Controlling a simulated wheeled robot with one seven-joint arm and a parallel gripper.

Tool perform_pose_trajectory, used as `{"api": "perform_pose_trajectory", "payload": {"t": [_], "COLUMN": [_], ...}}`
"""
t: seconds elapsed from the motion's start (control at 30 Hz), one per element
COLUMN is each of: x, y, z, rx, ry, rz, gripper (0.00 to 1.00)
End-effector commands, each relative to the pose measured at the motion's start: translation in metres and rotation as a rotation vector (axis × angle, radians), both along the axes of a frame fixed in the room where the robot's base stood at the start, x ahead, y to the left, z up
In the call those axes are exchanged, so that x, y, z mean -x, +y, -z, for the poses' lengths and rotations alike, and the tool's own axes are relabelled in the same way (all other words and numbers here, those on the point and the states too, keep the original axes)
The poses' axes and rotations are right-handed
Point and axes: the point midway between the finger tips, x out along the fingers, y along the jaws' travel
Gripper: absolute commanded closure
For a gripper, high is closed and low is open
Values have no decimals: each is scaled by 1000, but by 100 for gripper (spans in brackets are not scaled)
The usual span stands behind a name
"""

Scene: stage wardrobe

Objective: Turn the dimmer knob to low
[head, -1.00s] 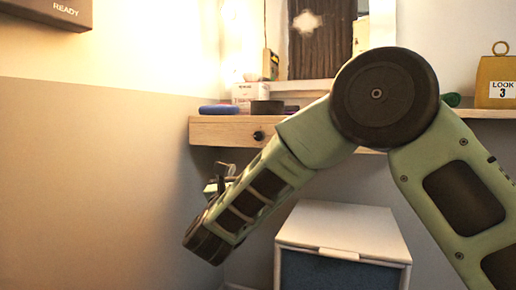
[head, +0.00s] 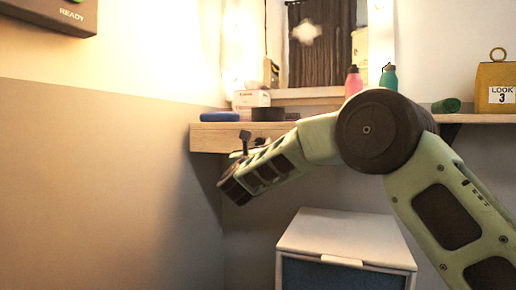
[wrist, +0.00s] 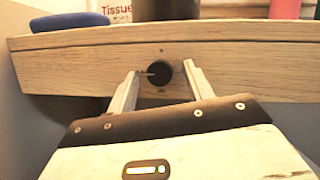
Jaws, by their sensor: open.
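The dimmer knob (wrist: 159,73) is a round black knob on the front of the wooden shelf edge. A pale pointer line on it points left in the wrist view. Small marks sit above and below it, too small to read. My gripper (wrist: 162,75) is open, with one pale finger on each side of the knob in the picture. I see gaps between the fingers and the knob, but cannot tell how far the tips reach along it. In the head view my gripper (head: 244,138) is at the shelf front and my arm largely hides the knob.
The wooden shelf (head: 208,139) holds a blue disc (head: 219,117), a tissue box (head: 250,98), a dark round object (head: 267,114), pink (head: 353,82) and teal (head: 389,78) bottles and a yellow weight-shaped block (head: 496,84). A white cabinet (head: 345,237) stands below. A wall is close on the left.

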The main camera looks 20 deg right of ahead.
Motion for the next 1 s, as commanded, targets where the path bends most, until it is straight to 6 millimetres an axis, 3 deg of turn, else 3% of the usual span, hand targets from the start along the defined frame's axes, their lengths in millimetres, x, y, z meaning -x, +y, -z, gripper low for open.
{"api": "perform_pose_trajectory", "payload": {"t": [0.33, 0.5, 1.0], "x": [-3, -3, -2], "y": [-1, -1, -2], "z": [-1, -1, -1], "rx": [0, 0, 90], "ry": [0, 0, 67], "rz": [-1, -1, -2], "gripper": [51, 93, 93]}}
